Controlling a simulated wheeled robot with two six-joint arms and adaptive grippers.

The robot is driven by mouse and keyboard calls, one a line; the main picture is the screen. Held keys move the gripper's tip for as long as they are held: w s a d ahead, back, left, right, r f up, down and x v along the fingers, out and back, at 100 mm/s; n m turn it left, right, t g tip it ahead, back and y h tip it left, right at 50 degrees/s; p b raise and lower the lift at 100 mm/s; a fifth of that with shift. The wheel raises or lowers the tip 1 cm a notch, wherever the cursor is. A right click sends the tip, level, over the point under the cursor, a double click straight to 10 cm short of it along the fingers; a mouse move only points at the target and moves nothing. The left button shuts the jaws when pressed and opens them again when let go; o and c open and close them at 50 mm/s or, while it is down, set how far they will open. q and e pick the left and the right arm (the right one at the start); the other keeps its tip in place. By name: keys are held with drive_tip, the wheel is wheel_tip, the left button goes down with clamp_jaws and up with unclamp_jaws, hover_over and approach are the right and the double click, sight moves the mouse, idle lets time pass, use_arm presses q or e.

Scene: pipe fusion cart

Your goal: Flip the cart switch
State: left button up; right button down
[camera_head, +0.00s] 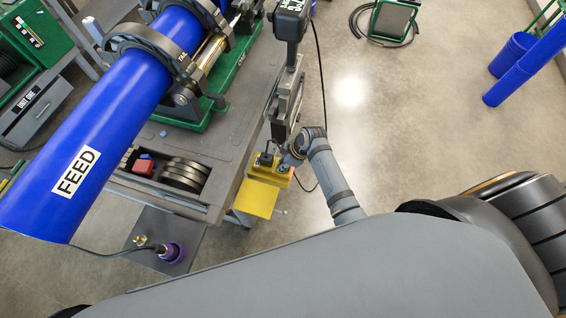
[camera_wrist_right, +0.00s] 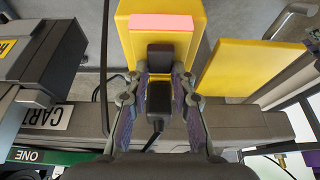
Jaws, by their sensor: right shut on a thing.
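The yellow switch box (camera_head: 262,174) hangs at the right end of the grey cart, with black parts on it. In the right wrist view the yellow box (camera_wrist_right: 195,45) carries a lit pink-red strip (camera_wrist_right: 162,22) and a black block (camera_wrist_right: 160,55) below that. My right gripper (camera_head: 289,163) is at the box in the head view. In its wrist view the fingertips (camera_wrist_right: 160,70) close on both sides of the black block. A black plug (camera_wrist_right: 158,98) with a cable sits between the fingers, nearer the camera. My left gripper is out of view.
A blue pipe (camera_head: 110,110) marked FEED lies clamped across the cart (camera_head: 232,130). A yellow plate (camera_head: 256,198) is just below the box. Black cables hang beside my right gripper. Open floor (camera_head: 400,130) lies to the right.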

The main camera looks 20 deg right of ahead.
drive_tip(key=shift+s+d+t+y, duration=0.2)
drive_tip(key=shift+t+y, duration=0.1)
drive_tip(key=shift+y, duration=0.1)
drive_tip(key=shift+d+f+y, duration=0.1)
drive_tip(key=shift+f+y, duration=0.1)
drive_tip(key=shift+y, duration=0.2)
drive_tip(key=shift+s+d+f+t+y+b, duration=0.15)
drive_tip(key=shift+t+y+b, duration=0.45)
drive_tip(key=shift+b, duration=0.3)
drive_tip(key=shift+r, duration=0.3)
drive_tip(key=c, duration=1.1)
unclamp_jaws()
drive_tip(key=shift+r, duration=0.1)
